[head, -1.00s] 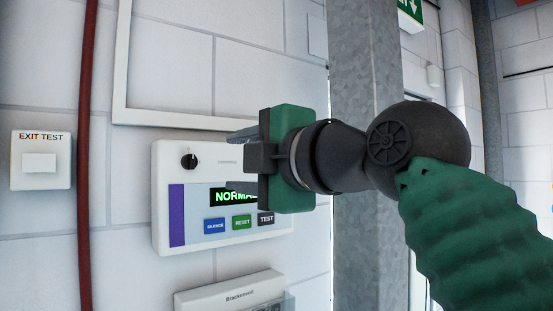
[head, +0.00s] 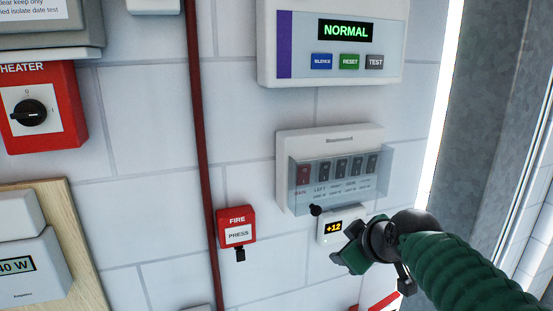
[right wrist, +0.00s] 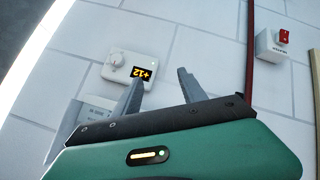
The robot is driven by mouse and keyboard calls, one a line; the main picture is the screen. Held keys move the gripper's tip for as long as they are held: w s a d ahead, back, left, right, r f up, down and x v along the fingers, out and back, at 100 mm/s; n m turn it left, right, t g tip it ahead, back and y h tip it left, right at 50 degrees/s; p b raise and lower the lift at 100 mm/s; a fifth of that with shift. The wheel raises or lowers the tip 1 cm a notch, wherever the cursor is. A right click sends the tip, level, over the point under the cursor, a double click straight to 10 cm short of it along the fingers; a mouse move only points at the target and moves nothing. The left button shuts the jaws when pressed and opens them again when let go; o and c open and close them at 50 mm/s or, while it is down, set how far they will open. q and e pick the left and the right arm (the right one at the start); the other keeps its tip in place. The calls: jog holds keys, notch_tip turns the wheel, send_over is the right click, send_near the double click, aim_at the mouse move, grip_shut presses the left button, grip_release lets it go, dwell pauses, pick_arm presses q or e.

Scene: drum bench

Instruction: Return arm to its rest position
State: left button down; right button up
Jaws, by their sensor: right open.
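My right gripper (head: 350,262) is low in the head view, below the small white unit (head: 329,238) that reads +12. Its green body is seen partly from behind and its fingers are hard to make out there. In the right wrist view the gripper (right wrist: 160,80) shows two grey fingers spread apart with nothing between them. The +12 unit (right wrist: 116,65) appears inverted beyond the fingers. Whether they touch the wall cannot be told. My left gripper is not in view.
The alarm panel (head: 270,45) reads NORMAL. Below it is a switch box (head: 310,139) with a clear cover. A grey column (head: 495,110) stands right.

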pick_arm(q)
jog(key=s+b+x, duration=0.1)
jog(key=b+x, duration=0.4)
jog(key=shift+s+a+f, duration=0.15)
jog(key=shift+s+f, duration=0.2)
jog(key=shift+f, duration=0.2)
pick_arm(e)
jog(key=s+d+f+m+g, duration=0.1)
jog(key=s+f+m+g, duration=0.1)
jog(key=s+f, duration=0.6)
jog(key=s+d+f+m+g+h, duration=0.1)
jog(key=s+f, duration=0.7)
jog(key=f, duration=0.9)
jog(key=s+d+f+m+g, duration=0.2)
jog(key=s+f+m, duration=0.3)
jog(key=s+f, duration=0.3)
jog(key=shift+s+f+m+g+h, duration=0.3)
jog(key=shift+f+g, duration=0.6)
jog(key=shift+f, duration=1.3)
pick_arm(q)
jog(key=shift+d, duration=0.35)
pick_arm(e)
jog(key=shift+d+f, duration=0.1)
jog(key=shift+d, duration=0.25)
